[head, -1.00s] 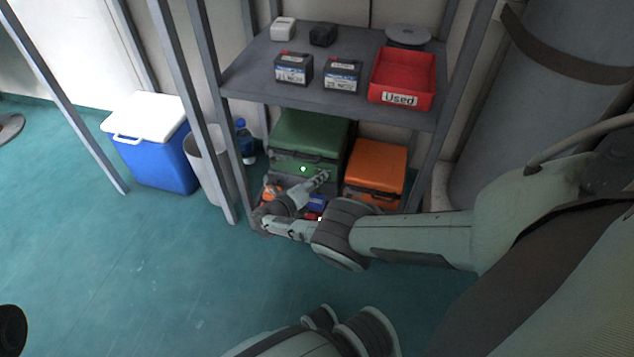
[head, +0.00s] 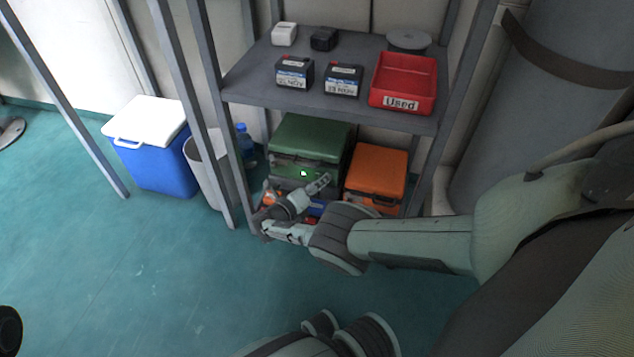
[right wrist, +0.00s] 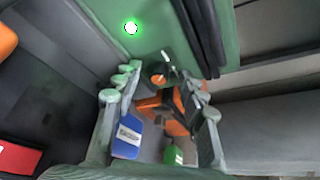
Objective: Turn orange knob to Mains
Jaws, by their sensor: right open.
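A small orange knob-like part (right wrist: 158,79) shows between the fingertips in the right wrist view, beside the green case (right wrist: 232,30). I cannot read any Mains mark or the knob's setting. My right gripper (right wrist: 165,77) is open, its two fingers on either side of that part; I cannot tell whether they touch it. In the head view my right gripper (head: 316,186) is at the front of the green case (head: 310,135) on the lower shelf level, and the knob cannot be made out there. A bright green light (right wrist: 131,27) shows on the case.
An orange case (head: 377,168) stands right of the green one. The shelf (head: 330,98) above holds dark batteries (head: 293,72) and a red bin (head: 403,82) marked Used. Shelf posts (head: 218,110) stand close on the left. A blue cooler (head: 155,168) and a grey bin stand further left.

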